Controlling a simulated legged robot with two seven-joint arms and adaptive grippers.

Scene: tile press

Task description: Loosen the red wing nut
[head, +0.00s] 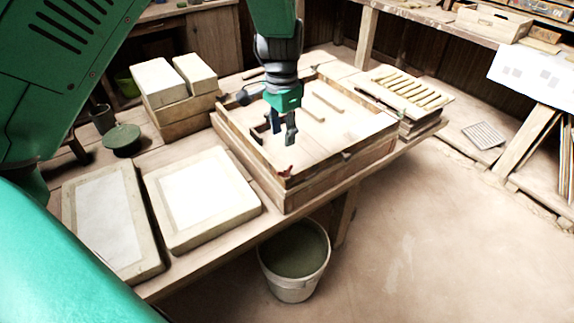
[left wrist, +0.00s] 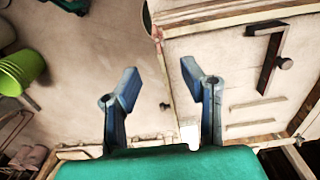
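The wooden press frame (head: 240,150) lies flat on the bench, with a pale board inside its raised rim. A small reddish piece (head: 285,172) sits at its near corner; it looks like the red wing nut, but its wings are too small to make out. A reddish spot also shows at the frame's edge in the left wrist view (left wrist: 157,33). My left gripper (head: 283,133) hangs pointing down over the frame, behind and above that corner. Its two fingers are apart with nothing between them in the left wrist view (left wrist: 157,83). My right gripper is not in view.
A dark bracket with a knob (left wrist: 268,62) lies on the frame's board. Two framed slabs (head: 200,195) lie left of the press. Pale blocks (head: 160,82) stand behind them, a slatted rack (head: 410,88) at right. A bucket (head: 295,270) stands on the floor below.

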